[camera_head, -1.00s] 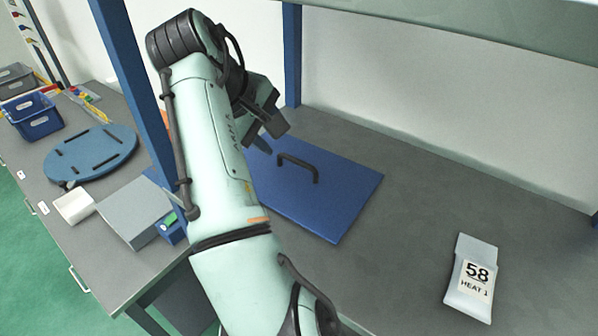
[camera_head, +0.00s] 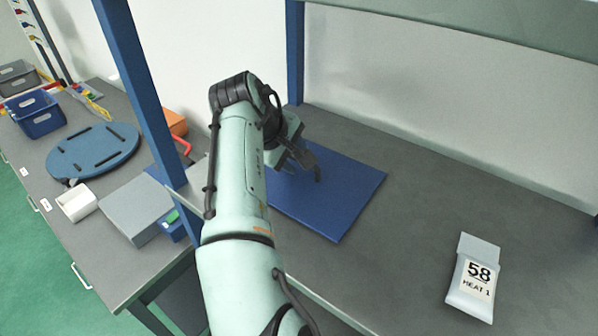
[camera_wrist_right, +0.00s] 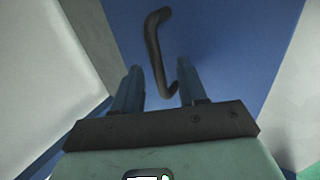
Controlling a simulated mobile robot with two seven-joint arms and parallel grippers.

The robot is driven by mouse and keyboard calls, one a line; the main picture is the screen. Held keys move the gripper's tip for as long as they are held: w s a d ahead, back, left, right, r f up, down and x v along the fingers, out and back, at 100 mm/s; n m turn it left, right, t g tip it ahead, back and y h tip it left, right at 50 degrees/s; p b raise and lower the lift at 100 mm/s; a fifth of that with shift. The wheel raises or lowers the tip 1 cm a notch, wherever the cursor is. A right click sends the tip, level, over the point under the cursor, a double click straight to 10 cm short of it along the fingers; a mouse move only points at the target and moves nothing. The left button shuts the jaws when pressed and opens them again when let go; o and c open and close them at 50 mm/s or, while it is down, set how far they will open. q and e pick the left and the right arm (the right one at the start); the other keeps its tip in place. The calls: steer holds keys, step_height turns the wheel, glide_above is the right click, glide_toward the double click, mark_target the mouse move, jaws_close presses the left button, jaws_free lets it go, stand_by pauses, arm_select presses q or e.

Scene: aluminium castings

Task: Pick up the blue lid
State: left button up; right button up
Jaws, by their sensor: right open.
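The blue lid (camera_head: 343,200) is a flat square plate lying on the grey workbench; it fills much of the right wrist view (camera_wrist_right: 230,45). Its black bar handle (camera_wrist_right: 153,45) stands up from it. In the head view the handle is mostly hidden by my right gripper (camera_head: 303,160). In the right wrist view my right gripper (camera_wrist_right: 159,75) is open, and the handle's near end lies between its two fingers in the picture. I cannot tell how deep the fingers are around it. The left gripper is not in view.
A pale packet marked 58 (camera_head: 473,279) lies on the bench at right. A blue post (camera_head: 143,85) and a shelf (camera_head: 470,25) frame the bench. On the left bench are a round blue board (camera_head: 92,152), a grey box (camera_head: 137,207) and a blue bin (camera_head: 36,115).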

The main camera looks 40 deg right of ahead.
jaws_close()
steer(key=shift+r, duration=0.1)
